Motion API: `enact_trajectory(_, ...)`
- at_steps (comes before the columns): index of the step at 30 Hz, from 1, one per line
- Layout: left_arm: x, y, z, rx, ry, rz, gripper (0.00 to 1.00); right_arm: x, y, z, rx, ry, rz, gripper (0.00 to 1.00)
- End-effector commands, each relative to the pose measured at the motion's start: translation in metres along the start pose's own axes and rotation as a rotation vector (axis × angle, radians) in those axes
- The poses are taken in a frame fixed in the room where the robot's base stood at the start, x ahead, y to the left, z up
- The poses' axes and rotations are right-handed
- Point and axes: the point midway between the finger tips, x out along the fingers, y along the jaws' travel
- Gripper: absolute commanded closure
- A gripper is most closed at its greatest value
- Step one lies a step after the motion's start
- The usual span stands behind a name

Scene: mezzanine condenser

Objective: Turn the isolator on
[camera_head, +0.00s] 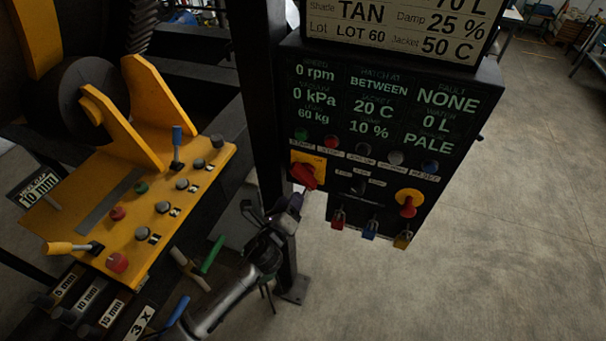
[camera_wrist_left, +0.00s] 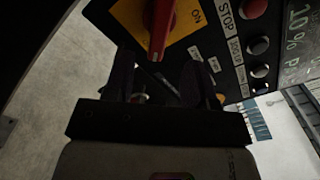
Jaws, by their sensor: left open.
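The isolator is a red handle (camera_head: 304,175) on a yellow square plate (camera_head: 318,163), at the lower left of the dark control panel. In the head view the handle slants down and right. In the left wrist view the red handle (camera_wrist_left: 161,28) points down toward my fingers, and the word ON is on the yellow plate (camera_wrist_left: 190,17) to its right. My left gripper (camera_head: 286,207) is just below the isolator. In the left wrist view its two fingers (camera_wrist_left: 163,75) are apart and empty, with the handle's tip just beyond the gap between them. My right gripper is not in view.
Panel buttons (camera_head: 331,142) run in a row above the isolator. A red knob on a yellow disc (camera_head: 408,203) and padlocks (camera_head: 370,229) sit to its right. A yellow console (camera_head: 170,208) with buttons and levers is at left. Open floor (camera_head: 500,220) lies right.

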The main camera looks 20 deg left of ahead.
Motion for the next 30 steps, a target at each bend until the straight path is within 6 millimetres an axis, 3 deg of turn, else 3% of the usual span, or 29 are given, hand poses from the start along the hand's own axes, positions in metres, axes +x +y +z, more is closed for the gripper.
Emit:
enact_trajectory(6, 0.043, -0.001, 0.001, -0.005, -0.003, 0.002, 0.49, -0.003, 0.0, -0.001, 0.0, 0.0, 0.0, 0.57)
enact_trajectory(15, 0.087, 0.0, 0.0, -0.007, -0.001, 0.002, 0.49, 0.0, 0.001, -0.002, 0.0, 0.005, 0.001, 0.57)
enact_trajectory(21, 0.102, 0.0, 0.0, -0.007, -0.001, 0.002, 0.49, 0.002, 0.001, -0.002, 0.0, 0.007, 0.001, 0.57)
enact_trajectory(30, 0.108, 0.0, 0.0, -0.006, 0.0, 0.002, 0.49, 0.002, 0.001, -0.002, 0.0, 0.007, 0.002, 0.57)
